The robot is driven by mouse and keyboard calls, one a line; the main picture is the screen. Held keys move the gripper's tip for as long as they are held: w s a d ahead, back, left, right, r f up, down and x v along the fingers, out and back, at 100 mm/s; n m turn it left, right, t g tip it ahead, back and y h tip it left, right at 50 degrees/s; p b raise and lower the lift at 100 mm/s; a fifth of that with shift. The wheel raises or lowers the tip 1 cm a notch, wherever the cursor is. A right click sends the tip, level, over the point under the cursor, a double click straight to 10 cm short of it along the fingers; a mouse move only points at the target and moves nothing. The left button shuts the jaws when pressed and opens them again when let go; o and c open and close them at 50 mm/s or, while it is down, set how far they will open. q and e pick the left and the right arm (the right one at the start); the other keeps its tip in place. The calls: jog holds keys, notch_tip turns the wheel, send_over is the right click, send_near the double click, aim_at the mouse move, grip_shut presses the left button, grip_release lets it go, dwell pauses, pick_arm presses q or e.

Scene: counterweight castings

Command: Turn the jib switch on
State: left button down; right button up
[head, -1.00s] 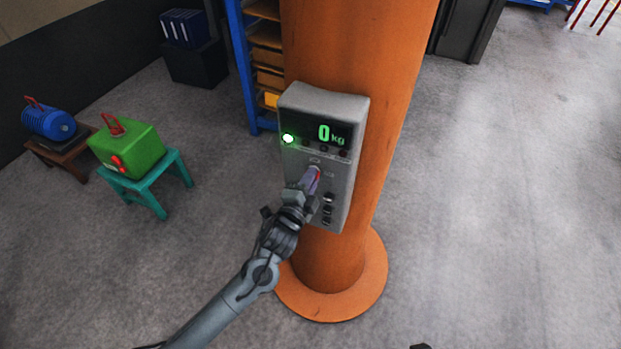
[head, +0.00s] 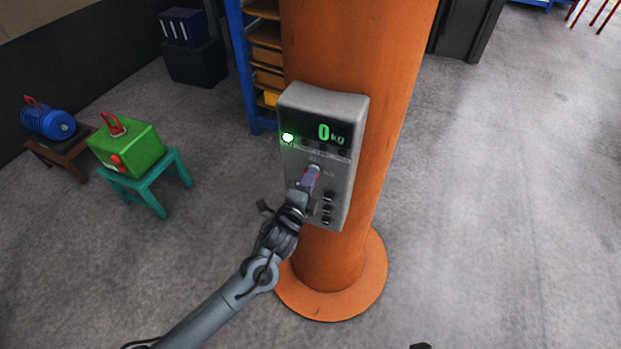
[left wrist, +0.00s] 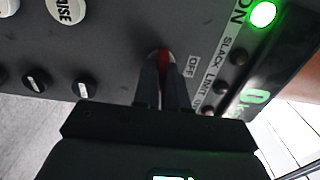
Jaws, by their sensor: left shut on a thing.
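The grey control box (head: 345,118) is fixed to the orange column, with a lit display reading 0 kg. A green lamp (head: 288,138) glows at its upper left; in the left wrist view the lamp (left wrist: 263,14) sits beside letters reading ON. My left gripper (head: 311,176) is shut on the red switch handle on the box's front. In the left wrist view a bit of the red handle (left wrist: 165,60) shows between the fingertips, next to an OFF label (left wrist: 192,67). The fingers hide most of the handle, so its exact angle is unclear. My right gripper is not seen.
Several dark knobs (head: 328,209) line the box's lower right, close to my left gripper. The orange column (head: 345,50) stands behind the box on a round base. A green casting (head: 130,150) on a teal stool and a blue casting (head: 48,122) stand left. Floor at right is clear.

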pick_arm(q)
jog(key=c, duration=1.2)
grip_release()
jog(key=shift+b+v, duration=0.75)
jog(key=shift+v, duration=4.65)
jog(key=shift+f, duration=0.1)
